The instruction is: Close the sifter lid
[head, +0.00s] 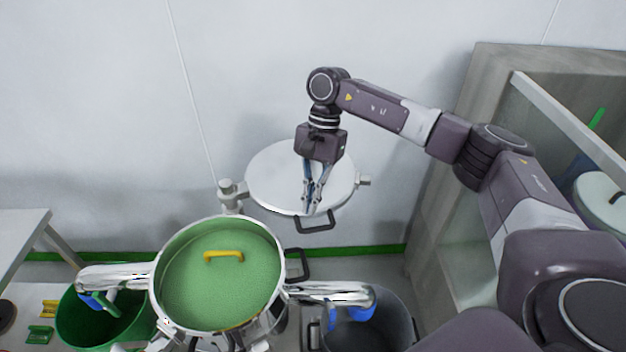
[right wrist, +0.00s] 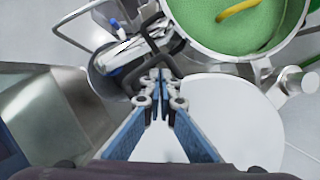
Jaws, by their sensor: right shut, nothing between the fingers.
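The sifter (head: 165,312) is a round steel drum, open on top. A green disc with a yellow handle (head: 223,255) lies inside it. The sifter lid (head: 270,175), a pale round plate, is swung aside behind and to the right of the drum, leaving the drum uncovered. Its black handle (head: 316,227) sticks out from the front edge. My right gripper (head: 312,208) is over the lid's front part, fingers pointing down, shut and empty, just behind the handle. In the right wrist view, the fingertips (right wrist: 158,76) are near the black handle (right wrist: 150,48); contact is unclear. My left gripper is out of view.
A hinge post (head: 230,195) stands at the drum's back edge beside the lid. A green bin (head: 75,325) is below left and a dark grey bin (head: 392,325) below right. A grey cabinet (head: 450,130) with a glass front stands on the right. A wall is behind.

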